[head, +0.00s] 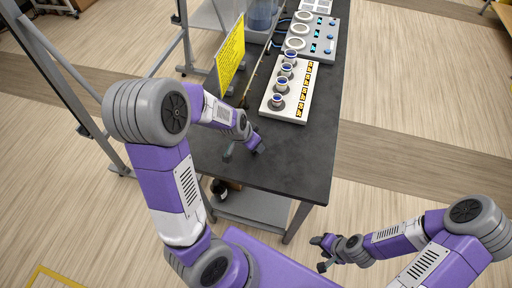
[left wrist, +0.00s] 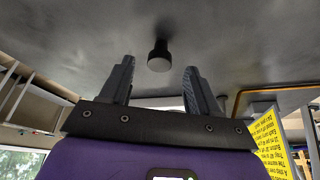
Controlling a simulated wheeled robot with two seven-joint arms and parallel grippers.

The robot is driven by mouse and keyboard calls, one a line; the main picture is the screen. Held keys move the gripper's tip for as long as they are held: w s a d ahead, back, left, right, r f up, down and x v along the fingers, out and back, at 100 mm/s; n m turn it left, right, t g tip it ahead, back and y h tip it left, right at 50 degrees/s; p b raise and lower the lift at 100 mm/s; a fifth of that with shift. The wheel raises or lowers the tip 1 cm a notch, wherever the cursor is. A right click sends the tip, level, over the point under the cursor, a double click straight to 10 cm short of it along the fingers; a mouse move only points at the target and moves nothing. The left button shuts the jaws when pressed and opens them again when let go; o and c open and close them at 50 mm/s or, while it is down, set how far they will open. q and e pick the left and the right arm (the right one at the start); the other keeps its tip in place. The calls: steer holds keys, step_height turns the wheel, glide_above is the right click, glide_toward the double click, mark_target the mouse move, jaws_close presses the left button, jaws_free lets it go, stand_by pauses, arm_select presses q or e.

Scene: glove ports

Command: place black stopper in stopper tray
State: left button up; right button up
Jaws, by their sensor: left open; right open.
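A small black stopper (left wrist: 159,55) with a pale end face stands against the dark tabletop in the left wrist view, beyond and between my left fingertips. My left gripper (left wrist: 160,78) is open and empty, with its fingers apart and the stopper not between them. In the head view my left gripper (head: 244,151) is low over the near left part of the table, and I cannot make out the stopper there. My right gripper (head: 322,252) is open and empty, off the table's near right side. I cannot tell for certain which container is the stopper tray.
A white block (head: 274,115) with several blue-topped cups and a yellow-black label stands on the dark table (head: 300,160). Behind it is a panel (head: 318,45) with rings and displays. A yellow sign (head: 231,57) stands at the left edge. The near tabletop is mostly clear.

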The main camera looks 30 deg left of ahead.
arm_select(q)
steer(key=b+x, duration=0.1)
steer(key=x, duration=0.2)
steer(key=shift+w+d+f, duration=0.1)
steer(key=shift+w+f, duration=0.1)
steer(key=shift+f, duration=0.15)
steer(key=shift+r, duration=0.1)
steer(key=c, duration=1.1)
